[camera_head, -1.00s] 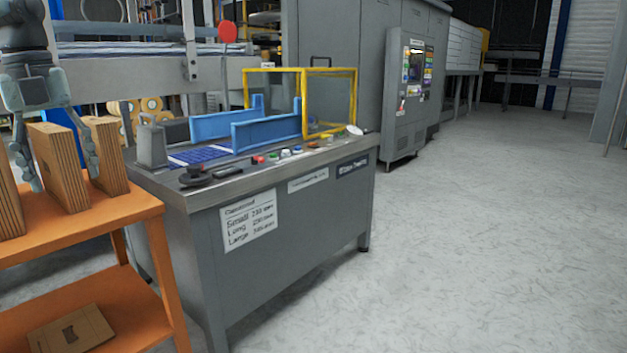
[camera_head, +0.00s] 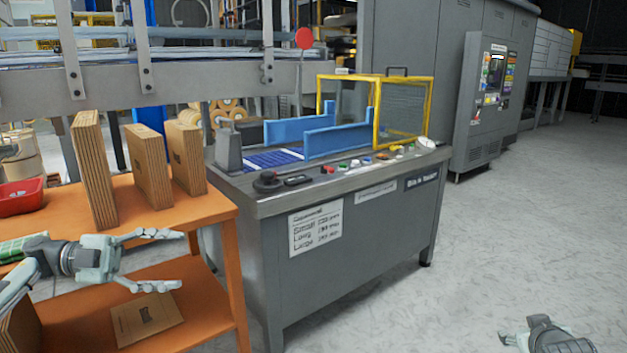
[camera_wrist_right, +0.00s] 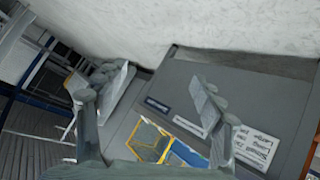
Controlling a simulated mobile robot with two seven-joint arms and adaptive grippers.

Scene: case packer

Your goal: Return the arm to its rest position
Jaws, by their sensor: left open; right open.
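My left gripper (camera_head: 180,260) is at the lower left of the head view, open and empty. It points right, in front of the orange cart (camera_head: 222,218), with its fingers apart from the cardboard stacks. My right gripper (camera_head: 545,338) shows at the bottom right edge of the head view over the floor, partly cut off. In the right wrist view (camera_wrist_right: 160,98) its two fingers are spread with nothing between them. The grey machine bench seen past them is tilted in that view.
Upright flat cardboard stacks (camera_head: 148,165) and a red bin (camera_head: 20,197) stand on the cart's top; a flat carton (camera_head: 145,318) lies on its lower shelf. The grey bench (camera_head: 370,235) with blue guides (camera_head: 335,140) and a yellow-framed guard stands beside it. The floor (camera_head: 520,230) on the right is clear.

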